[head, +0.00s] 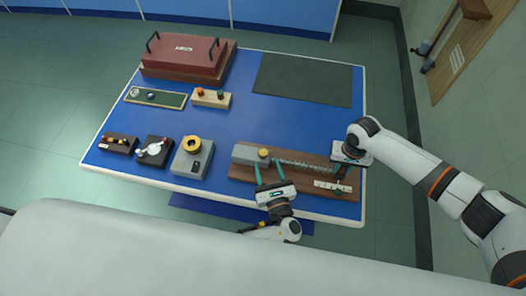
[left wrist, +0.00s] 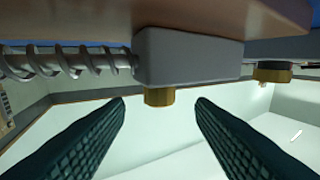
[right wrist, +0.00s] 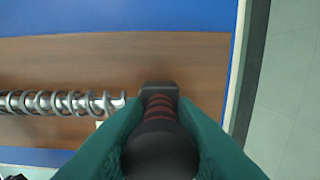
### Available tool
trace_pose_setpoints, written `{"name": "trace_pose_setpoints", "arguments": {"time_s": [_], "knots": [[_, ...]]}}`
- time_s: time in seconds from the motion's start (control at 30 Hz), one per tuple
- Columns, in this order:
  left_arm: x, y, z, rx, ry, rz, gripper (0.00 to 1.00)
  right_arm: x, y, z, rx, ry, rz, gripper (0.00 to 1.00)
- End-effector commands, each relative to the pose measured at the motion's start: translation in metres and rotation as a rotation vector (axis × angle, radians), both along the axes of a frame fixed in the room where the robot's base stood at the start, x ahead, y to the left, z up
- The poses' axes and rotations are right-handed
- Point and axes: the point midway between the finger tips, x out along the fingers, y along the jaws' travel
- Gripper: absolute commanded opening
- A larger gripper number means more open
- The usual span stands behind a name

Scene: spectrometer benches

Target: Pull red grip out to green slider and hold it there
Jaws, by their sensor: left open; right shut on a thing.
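The red grip (right wrist: 160,103) is on the end of the spring-wound rod (right wrist: 60,103), in the right wrist view. My right gripper (right wrist: 160,125) is shut on it; in the head view the wrist (head: 349,153) hides most of the grip. A white scale strip (head: 328,186) lies on the wooden base in front of the rod; I cannot clearly make out the green slider. A grey block (head: 245,154) with a brass knob (left wrist: 159,97) stands at the rod's other end. My left gripper (head: 266,170) is open, its fingers either side of the knob and apart from it.
The wooden base (head: 240,172) lies near the front right edge of the blue table (head: 250,115). A grey box with a yellow ring (head: 192,157) stands to its left. A red-lidded box (head: 185,57) and a dark mat (head: 305,80) are at the back. The table's middle is clear.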

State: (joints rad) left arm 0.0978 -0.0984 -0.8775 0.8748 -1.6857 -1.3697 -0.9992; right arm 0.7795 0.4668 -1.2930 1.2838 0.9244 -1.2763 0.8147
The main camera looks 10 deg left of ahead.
Motion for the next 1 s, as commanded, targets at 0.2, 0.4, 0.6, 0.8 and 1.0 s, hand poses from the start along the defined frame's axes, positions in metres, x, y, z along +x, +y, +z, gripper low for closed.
{"name": "trace_pose_setpoints", "arguments": {"time_s": [0.2,0.4,0.6,0.8,1.0], "knots": [[0.036,0.018,0.001,0.003,-0.001,0.001,0.50,-0.001,-0.002,-0.001,-0.005,0.002,-0.002,0.00],[0.051,0.025,0.000,0.001,0.000,0.000,0.50,-0.001,-0.002,-0.001,-0.005,0.002,-0.002,0.00],[0.053,0.026,0.000,-0.001,0.002,0.000,0.50,-0.001,-0.003,-0.001,-0.006,0.002,-0.002,0.00],[0.053,0.026,0.000,0.000,0.001,0.000,0.36,-0.001,-0.003,-0.001,-0.006,0.002,-0.002,0.00],[0.052,0.026,0.000,0.000,0.001,0.000,0.06,-0.001,-0.003,-0.001,-0.006,0.002,-0.002,0.00]]}}
